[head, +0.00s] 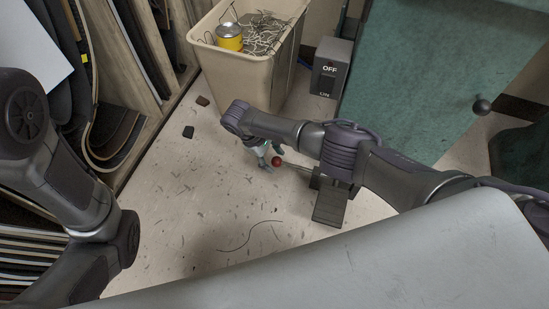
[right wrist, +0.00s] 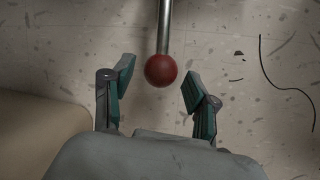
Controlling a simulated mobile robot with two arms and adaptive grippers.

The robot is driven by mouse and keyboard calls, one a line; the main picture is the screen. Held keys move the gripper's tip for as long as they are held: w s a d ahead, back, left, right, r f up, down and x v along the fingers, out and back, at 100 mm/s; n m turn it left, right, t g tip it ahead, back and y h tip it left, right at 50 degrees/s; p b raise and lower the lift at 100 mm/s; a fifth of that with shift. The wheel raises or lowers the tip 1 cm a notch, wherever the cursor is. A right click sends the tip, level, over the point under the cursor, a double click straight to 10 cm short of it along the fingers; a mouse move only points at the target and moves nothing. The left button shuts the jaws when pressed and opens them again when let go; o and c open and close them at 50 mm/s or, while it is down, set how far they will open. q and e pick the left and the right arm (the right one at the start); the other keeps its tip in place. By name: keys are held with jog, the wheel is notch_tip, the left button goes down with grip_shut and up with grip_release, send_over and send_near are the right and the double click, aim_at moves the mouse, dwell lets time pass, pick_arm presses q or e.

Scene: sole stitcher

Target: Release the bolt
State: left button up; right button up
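A metal rod with a red ball knob (head: 277,161) sticks out to the left from a dark pedal unit (head: 330,205) low over the floor. In the right wrist view the red knob (right wrist: 160,71) is at the rod's near end. My right gripper (head: 271,156) is open, with its teal fingertips on either side of the knob. In the right wrist view, gaps show between the knob and both fingers (right wrist: 158,80); I cannot tell their height relative to it. My left arm shows at the left, but its gripper is out of view. My right arm hides part of the pedal unit.
A beige bin (head: 245,65) with wire and a yellow can (head: 229,37) stands behind the gripper. A grey box marked OFF (head: 330,68) is beside a teal cabinet (head: 430,70). Shelved sheets (head: 125,80) line the left. The speckled floor (head: 190,225) is mostly free.

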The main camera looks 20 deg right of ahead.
jog(key=shift+s, duration=0.1)
jog(key=v, duration=1.2)
dwell(0.4)
